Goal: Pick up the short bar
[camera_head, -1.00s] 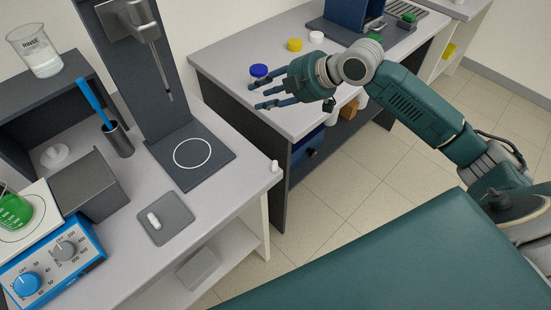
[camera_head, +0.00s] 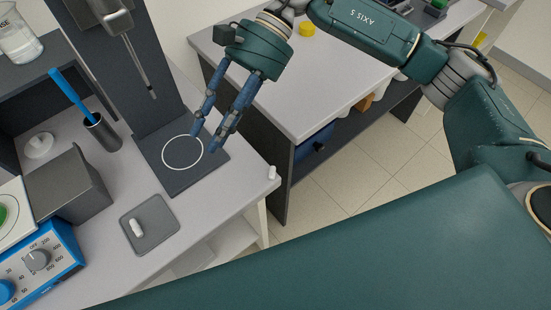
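A short white bar (camera_head: 137,229) with rounded ends lies on a dark grey square pad (camera_head: 160,217) on the near bench. My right gripper (camera_head: 206,141) points down, with its two blue fingers apart and nothing between them. In the picture it is above and to the right of the bar, by the right side of the white ring on the dark stand base. It is clear of the bar. My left gripper is not in view.
A stand with a dark base plate (camera_head: 205,169) and a hanging metal probe (camera_head: 140,70) is behind the pad. A grey box (camera_head: 65,185), a cup with a blue-handled tool (camera_head: 103,133) and a blue control unit (camera_head: 58,250) stand left. A small white piece (camera_head: 272,172) is at the bench's right corner.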

